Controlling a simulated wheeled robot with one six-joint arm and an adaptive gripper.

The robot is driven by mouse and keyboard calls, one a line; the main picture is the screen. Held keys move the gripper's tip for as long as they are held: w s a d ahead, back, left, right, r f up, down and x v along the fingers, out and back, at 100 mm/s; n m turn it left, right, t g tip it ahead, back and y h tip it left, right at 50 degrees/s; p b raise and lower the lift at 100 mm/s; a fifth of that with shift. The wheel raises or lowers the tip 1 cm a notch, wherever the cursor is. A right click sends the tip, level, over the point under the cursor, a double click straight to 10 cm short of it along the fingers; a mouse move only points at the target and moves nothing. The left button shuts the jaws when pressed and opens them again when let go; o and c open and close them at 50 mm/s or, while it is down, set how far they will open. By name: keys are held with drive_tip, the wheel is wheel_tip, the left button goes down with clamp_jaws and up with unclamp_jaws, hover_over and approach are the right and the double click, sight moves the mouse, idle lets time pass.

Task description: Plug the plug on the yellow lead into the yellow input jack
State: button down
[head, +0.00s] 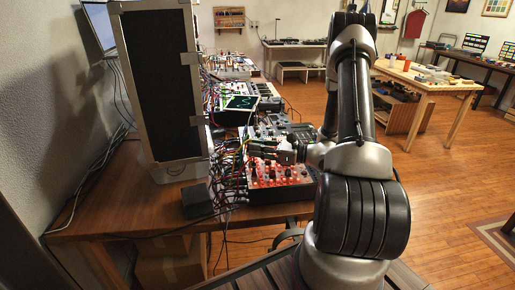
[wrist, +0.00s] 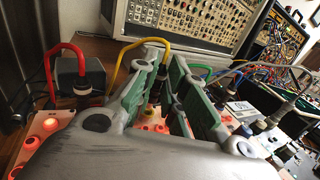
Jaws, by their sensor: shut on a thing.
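In the wrist view my gripper (wrist: 158,92) has its green-padded fingers on either side of the dark plug (wrist: 156,88) of the yellow lead (wrist: 130,48). It is shut on this plug, which points down toward a red-lit panel (wrist: 150,124). The yellow lead arches up from the plug and over to the left, behind a finger. The fingers hide much of the plug's lower end, and I cannot tell which jack is the yellow input. In the head view my gripper (head: 256,150) is low over the red-lit module (head: 280,174) on the bench.
A red lead (wrist: 62,47) is plugged in at the left, beside a dark box (wrist: 80,70). A grey lead's plug (wrist: 284,108) stands close on the right. A large knobbed panel (wrist: 190,22) rises behind. In the head view, a tall black panel (head: 160,85) stands left.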

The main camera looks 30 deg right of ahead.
drive_tip(key=shift+f, duration=1)
drive_tip(key=c, duration=1.4)
unclamp_jaws()
wheel_tip(320, 180, up, 10)
drive_tip(key=shift+r, duration=0.1)
